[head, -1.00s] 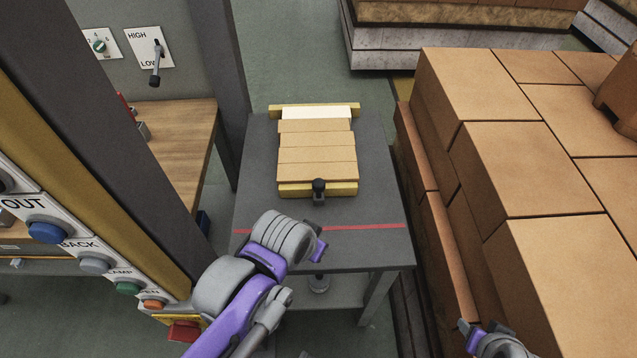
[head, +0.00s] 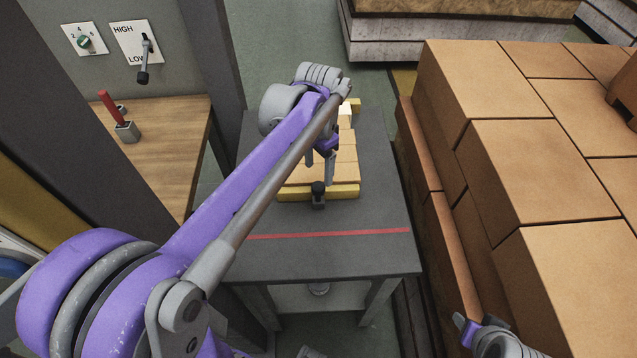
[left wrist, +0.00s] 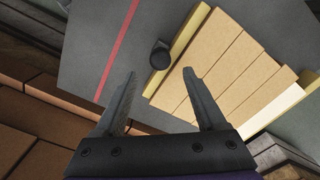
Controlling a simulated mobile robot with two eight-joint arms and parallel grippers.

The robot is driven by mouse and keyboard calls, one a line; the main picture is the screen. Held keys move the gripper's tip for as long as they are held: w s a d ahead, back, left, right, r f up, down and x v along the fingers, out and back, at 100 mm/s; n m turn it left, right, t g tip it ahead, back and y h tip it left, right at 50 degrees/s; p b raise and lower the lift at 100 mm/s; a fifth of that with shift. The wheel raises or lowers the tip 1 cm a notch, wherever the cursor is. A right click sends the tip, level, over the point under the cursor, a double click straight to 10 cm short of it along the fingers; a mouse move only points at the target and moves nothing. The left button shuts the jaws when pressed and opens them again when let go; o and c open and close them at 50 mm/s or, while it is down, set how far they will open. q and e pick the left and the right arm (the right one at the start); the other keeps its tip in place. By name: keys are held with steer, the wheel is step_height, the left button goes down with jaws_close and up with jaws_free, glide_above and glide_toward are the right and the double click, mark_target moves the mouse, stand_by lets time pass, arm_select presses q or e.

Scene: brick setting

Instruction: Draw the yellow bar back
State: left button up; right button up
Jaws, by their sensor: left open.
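The yellow bar (head: 343,192) lies across the near end of a row of tan blocks (head: 345,170) on the grey table. A black knob (head: 318,189) stands at the middle of the bar's near side. In the left wrist view the bar (left wrist: 190,33) and knob (left wrist: 160,55) are clear. My left gripper (head: 319,170) is open and empty, above the blocks just beyond the knob. In the left wrist view its fingertips (left wrist: 160,74) are apart, with the knob beyond them. My left arm hides part of the blocks. My right gripper (head: 476,334) shows partly at the bottom edge.
A red line (head: 330,234) crosses the grey table (head: 385,215) on the near side of the bar, with bare tabletop between. Stacked brown boxes (head: 520,160) stand close on the right. A wooden bench (head: 170,150) and a grey post are on the left.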

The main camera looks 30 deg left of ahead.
mark_target(319, 184)
arm_select(q)
step_height(319, 184, down, 7)
steer(key=shift+r, duration=0.1)
stand_by(0.3)
jaws_close()
stand_by(1.3)
